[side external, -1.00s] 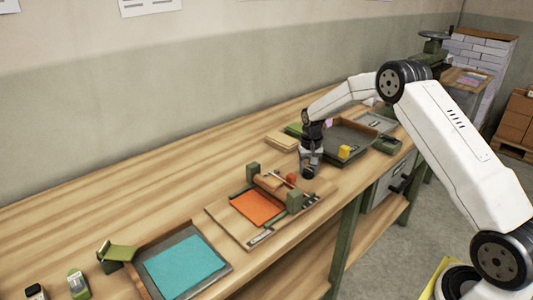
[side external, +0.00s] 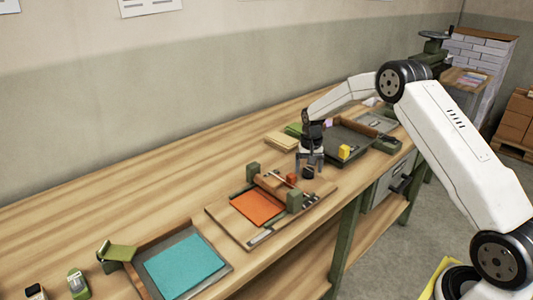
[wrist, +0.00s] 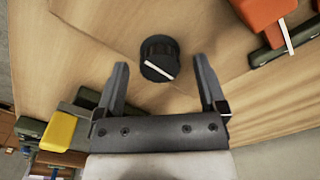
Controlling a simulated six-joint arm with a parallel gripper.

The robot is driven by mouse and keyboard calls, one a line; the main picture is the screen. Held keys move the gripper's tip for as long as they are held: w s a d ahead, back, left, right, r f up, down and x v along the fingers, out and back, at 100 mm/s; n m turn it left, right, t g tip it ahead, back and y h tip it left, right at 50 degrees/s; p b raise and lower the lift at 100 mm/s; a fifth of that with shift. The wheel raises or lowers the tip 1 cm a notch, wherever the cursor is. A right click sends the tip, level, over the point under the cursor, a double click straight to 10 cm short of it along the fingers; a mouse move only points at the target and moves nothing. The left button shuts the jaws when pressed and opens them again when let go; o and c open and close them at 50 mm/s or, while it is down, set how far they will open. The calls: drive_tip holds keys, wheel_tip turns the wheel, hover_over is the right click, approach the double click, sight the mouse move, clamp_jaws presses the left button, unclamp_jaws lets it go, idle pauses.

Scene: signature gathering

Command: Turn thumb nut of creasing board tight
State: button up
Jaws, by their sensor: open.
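The thumb nut is a round black knob with a white pointer line, seen in the wrist view (wrist: 158,50) and small in the side view (side external: 308,172). It stands near a corner of the wooden creasing board (side external: 228,224). The pointer slants down to the right in the wrist view. My gripper (wrist: 160,64) is open, one finger on each side of the knob in the picture, with a gap on both sides. In the side view my gripper (side external: 310,168) points down over the knob. I cannot tell whether the fingertips reach down to its height.
The creasing board carries an orange sheet (side external: 258,208) and green posts (side external: 294,201). A tray with a teal sheet (side external: 185,267) is at the front left. The bench behind the board is clear.

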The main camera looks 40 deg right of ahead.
sight(308, 170)
drive_tip(key=shift+r, duration=0.1)
drive_tip(key=shift+r, duration=3.8)
drive_tip(key=shift+a, duration=0.1)
drive_tip(key=shift+s+a+r, duration=0.1)
drive_tip(key=shift+s+a, duration=0.05)
drive_tip(key=shift+a, duration=0.1)
drive_tip(key=s+a+n+t, duration=0.1)
drive_tip(key=s+a+n, duration=0.3)
drive_tip(key=s+a, duration=0.5)
drive_tip(key=s+a+n+t, duration=0.1)
drive_tip(key=s+a+n, duration=0.3)
drive_tip(key=s+a, duration=0.4)
drive_tip(key=s, duration=0.7)
drive_tip(key=shift+s+a+t, duration=0.3)
drive_tip(key=shift+a, duration=0.1)
